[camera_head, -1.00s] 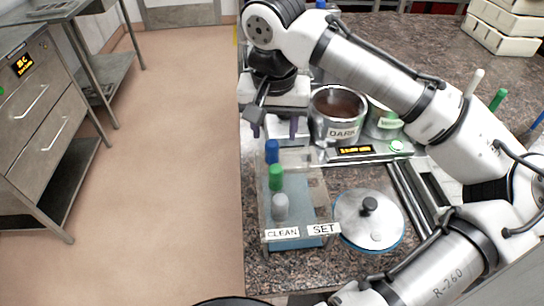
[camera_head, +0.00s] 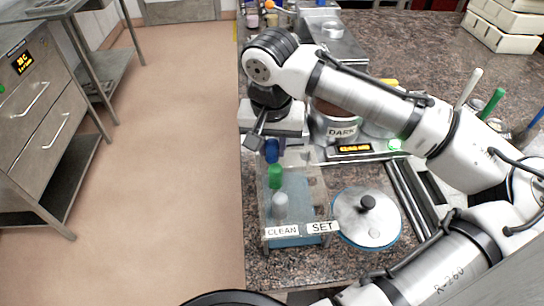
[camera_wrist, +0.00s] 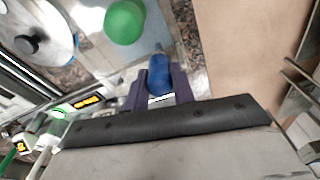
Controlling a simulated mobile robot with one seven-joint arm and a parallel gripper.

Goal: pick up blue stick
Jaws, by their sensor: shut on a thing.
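The blue stick (camera_head: 272,151) stands at the far end of the clear rack labelled CLEAN SET (camera_head: 322,207), with its rounded blue top showing. My gripper (camera_wrist: 160,84) is shut on the blue stick, which also shows in the wrist view (camera_wrist: 158,72) between the two dark fingers. In the head view my gripper is above the far end of the rack. The stick's lower part is hidden, so I cannot tell whether it still rests in the rack.
A green stick (camera_head: 275,176) and a grey-white stick (camera_head: 280,205) stand in the same rack, nearer. A lidded pot (camera_head: 367,217) is right of the rack. A pot labelled DARK (camera_head: 341,131) stands behind, partly hidden by my arm. Upright sticks (camera_head: 491,103) are at the right.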

